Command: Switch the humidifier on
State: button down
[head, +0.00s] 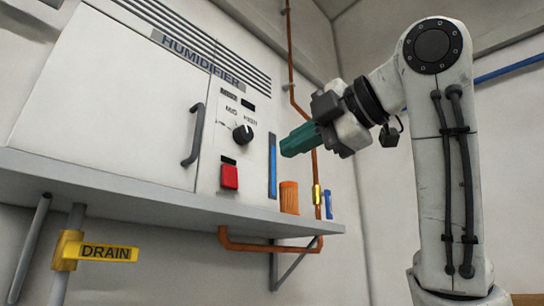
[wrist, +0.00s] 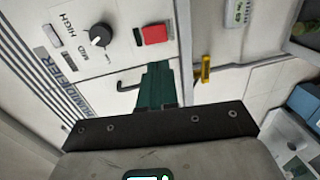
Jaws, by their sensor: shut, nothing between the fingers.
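The humidifier (head: 110,90) is a white wall unit with its name on the front. Its panel has a black round knob (head: 243,134) with MID and HIGH marks, and a red rocker or button (head: 229,177) below a small dark window. In the wrist view the knob (wrist: 100,35) and red switch (wrist: 155,34) both show ahead of my gripper. Whether the switch is pressed I cannot tell. My gripper (head: 284,149), with teal fingers, is shut and empty, to the right of the panel and apart from it. The fingers (wrist: 157,66) also show in the wrist view.
A grey shelf (head: 140,185) juts out below the unit. An orange cup-like object (head: 289,197) stands at its right end near a copper pipe (head: 292,80). A dark door handle (head: 193,135) sticks out left of the panel. A yellow DRAIN lever (head: 105,252) is below the shelf.

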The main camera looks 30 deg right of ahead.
aim_at(231, 181)
jog(key=p+x, duration=0.4)
jog(key=x, duration=0.7)
jog(key=shift+w+a+p, duration=0.1)
jog(key=shift+w+p, duration=0.2)
jog(key=shift+w, duration=0.1)
jog(key=shift+w+a+f, duration=0.15)
jog(key=shift+w+a, duration=0.05)
jog(key=shift+w, duration=0.4)
